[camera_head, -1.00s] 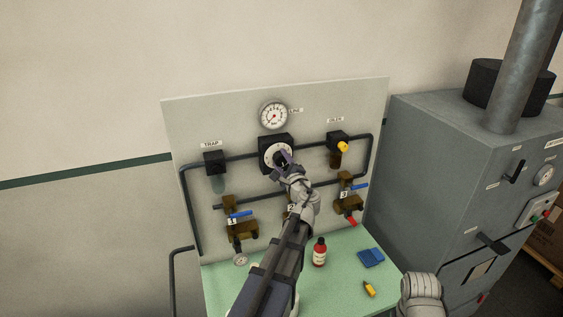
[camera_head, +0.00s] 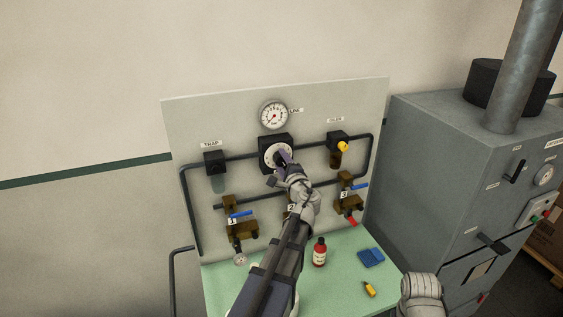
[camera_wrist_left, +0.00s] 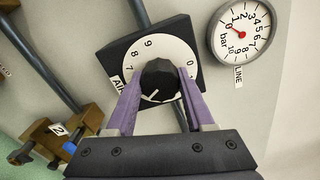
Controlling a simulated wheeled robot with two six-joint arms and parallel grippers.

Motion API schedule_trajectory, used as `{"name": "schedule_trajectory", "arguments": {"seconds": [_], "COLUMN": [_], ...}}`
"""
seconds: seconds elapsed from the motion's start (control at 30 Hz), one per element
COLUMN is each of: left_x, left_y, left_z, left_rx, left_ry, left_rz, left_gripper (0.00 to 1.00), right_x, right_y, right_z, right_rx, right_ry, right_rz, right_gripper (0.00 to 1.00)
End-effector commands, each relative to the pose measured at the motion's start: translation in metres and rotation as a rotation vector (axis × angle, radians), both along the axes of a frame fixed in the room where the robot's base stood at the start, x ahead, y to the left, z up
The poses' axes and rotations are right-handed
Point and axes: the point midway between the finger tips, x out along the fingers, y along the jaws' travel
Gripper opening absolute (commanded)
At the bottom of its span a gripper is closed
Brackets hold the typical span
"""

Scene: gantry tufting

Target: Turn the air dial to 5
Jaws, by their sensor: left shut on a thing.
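The air dial is a square black block with a white numbered face (camera_head: 270,154) and a dark round knob in its centre, mounted mid-panel below the gauge. In the left wrist view the face (camera_wrist_left: 146,52) shows 7, 8, 9 and 0; its lower part is hidden by my gripper. My left gripper (camera_head: 283,157) is shut on the knob (camera_wrist_left: 158,78), one purple finger on each side. A small white mark shows at the knob's lower edge. I cannot tell which number it points at. My right gripper is out of view.
The line gauge (camera_head: 273,115) above the dial reads near 0. Pipes, a trap (camera_head: 215,163), an oiler (camera_head: 337,143) and valves with blue and red handles surround it.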

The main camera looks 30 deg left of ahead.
Motion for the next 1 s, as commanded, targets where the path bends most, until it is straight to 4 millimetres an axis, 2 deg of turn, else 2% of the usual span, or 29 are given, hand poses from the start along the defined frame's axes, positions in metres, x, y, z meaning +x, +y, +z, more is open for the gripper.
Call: {"name": "schedule_trajectory", "arguments": {"seconds": [0.03, 0.07, 0.3, 0.63, 1.0], "left_x": [-0.001, -0.001, -0.001, -0.004, -0.042], "left_y": [0.0, 0.0, 0.0, -0.004, -0.047], "left_z": [-0.001, -0.001, 0.0, 0.0, -0.001], "left_rx": [-0.003, -0.003, -0.001, 0.0, 0.0], "left_ry": [0.0, 0.0, 0.0, 0.0, 0.0], "left_rz": [0.001, 0.001, 0.0, -0.001, -0.002], "left_gripper": [0.0, 0.54, 0.81, 0.83, 0.83], "right_x": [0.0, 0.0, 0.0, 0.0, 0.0], "right_y": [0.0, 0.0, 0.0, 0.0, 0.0], "right_z": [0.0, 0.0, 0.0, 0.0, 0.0], "right_rx": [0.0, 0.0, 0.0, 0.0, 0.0], "right_ry": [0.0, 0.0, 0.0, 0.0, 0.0], "right_rz": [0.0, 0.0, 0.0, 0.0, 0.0], "right_gripper": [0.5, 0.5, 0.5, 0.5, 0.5]}}
